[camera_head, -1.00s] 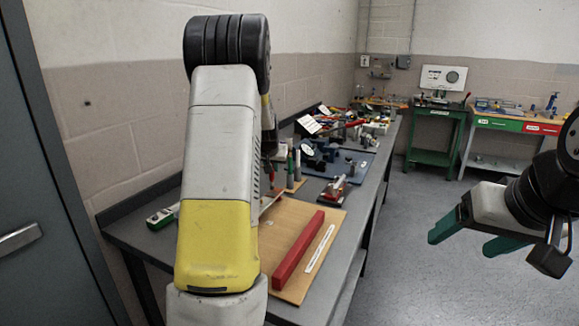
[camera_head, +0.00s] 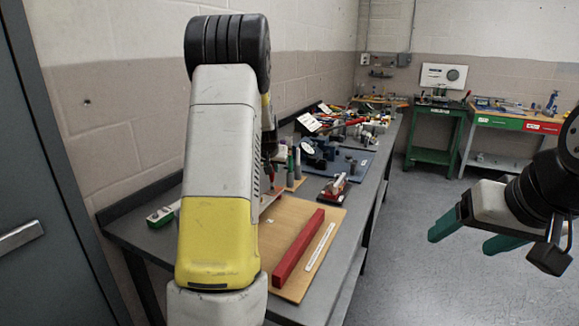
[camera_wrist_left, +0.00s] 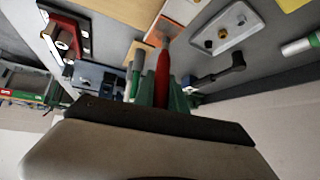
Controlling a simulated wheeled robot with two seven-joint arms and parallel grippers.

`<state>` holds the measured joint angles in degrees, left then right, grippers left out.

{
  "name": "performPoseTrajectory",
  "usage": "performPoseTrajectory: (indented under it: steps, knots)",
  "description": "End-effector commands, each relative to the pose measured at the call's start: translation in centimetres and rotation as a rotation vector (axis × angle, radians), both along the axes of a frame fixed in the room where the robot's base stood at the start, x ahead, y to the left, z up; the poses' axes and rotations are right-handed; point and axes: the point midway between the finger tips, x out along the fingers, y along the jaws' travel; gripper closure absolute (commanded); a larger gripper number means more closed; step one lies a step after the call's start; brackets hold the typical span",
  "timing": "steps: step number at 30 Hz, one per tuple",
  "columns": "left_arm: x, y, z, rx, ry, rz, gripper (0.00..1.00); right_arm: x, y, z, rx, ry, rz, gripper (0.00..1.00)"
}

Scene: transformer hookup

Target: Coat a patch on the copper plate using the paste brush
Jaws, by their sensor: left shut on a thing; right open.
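My left gripper (camera_wrist_left: 162,97) is shut on a red-handled tool that looks like the paste brush (camera_wrist_left: 162,72). The tool's far end meets or overlaps an orange-brown plate, likely the copper plate (camera_wrist_left: 178,36), in the left wrist view. I cannot tell whether they touch, and no coated patch can be made out. In the head view my left arm hides most of this area; only a dark part of the gripper and a bit of red show past its right edge. My right gripper (camera_head: 476,239) is open and empty, out over the floor right of the bench.
A wooden board (camera_head: 294,215) with a red bar (camera_head: 299,247) and a white strip (camera_head: 320,247) lies on the grey bench. Upright green-and-grey tools stand behind it. A grey plate with knobs (camera_wrist_left: 228,30) lies near the brush. Farther back the bench is cluttered.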

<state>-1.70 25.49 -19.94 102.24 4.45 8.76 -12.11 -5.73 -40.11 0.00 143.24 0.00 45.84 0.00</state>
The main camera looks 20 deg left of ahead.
Motion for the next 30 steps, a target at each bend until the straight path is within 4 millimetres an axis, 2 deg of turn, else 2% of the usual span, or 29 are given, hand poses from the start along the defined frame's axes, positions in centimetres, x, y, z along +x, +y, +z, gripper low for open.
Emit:
performPoseTrajectory:
  steps: [9, 24, 30]
  knots:
    - [0.6, -0.1, 0.0, 0.000, -0.001, 0.000, 1.00, 0.0, 0.0, 0.0, 0.000, 0.000, 0.000, 0.25]
    - [-1.1, 0.2, -0.1, 0.000, 0.001, 0.000, 1.00, 0.0, 0.0, 0.0, 0.000, 0.000, 0.000, 0.25]
    - [-0.8, 0.2, -0.1, 0.000, 0.001, 0.000, 1.00, 0.0, 0.0, 0.0, 0.000, 0.000, 0.000, 0.25]
